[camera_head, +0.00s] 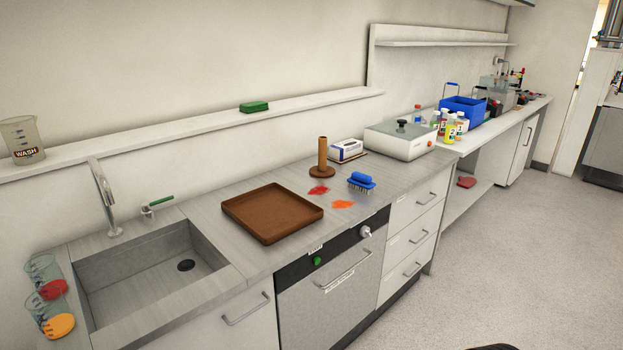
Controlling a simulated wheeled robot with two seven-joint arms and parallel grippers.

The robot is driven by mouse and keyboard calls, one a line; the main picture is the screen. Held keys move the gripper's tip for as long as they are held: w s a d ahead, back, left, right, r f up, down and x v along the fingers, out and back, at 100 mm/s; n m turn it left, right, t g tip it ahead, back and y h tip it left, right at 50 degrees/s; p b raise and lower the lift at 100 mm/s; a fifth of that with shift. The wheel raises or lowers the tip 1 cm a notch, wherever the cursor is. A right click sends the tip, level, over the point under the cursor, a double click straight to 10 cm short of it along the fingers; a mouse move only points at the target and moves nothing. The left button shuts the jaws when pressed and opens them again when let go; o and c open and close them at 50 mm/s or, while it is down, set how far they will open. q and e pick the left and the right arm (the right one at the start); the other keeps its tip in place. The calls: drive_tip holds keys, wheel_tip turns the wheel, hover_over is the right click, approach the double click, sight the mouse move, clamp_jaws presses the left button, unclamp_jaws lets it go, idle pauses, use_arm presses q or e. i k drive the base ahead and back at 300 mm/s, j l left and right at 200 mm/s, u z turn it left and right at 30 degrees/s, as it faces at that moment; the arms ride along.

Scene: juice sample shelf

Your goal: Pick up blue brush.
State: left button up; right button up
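The blue brush (361,181) lies on the grey counter, right of the brown tray and near the counter's front edge. Its blue handle side faces up and dark bristles show below it. It stands apart from the things around it. Neither of my grippers shows in the head view.
A brown tray (272,240), a brown upright holder (322,160), a red spill (318,190) and an orange spill (342,204) are near the brush. A sink (185,265) with beakers (47,275) beside it is at left. A white device (400,141) stands behind right.

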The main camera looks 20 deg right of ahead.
sight(358, 180)
drive_tip(key=i+l+u, duration=0.25)
drive_tip(key=l, duration=0.15)
drive_tip(key=l+u, duration=0.25)
drive_tip(key=l, duration=0.15)
drive_tip(key=i+l+u, duration=0.25)
drive_tip(key=l, duration=0.2)
drive_tip(key=l+u, duration=0.25)
drive_tip(key=l, duration=0.2)
drive_tip(key=l+u, duration=0.15)
drive_tip(key=l, duration=2)
drive_tip(key=i, duration=0.05)
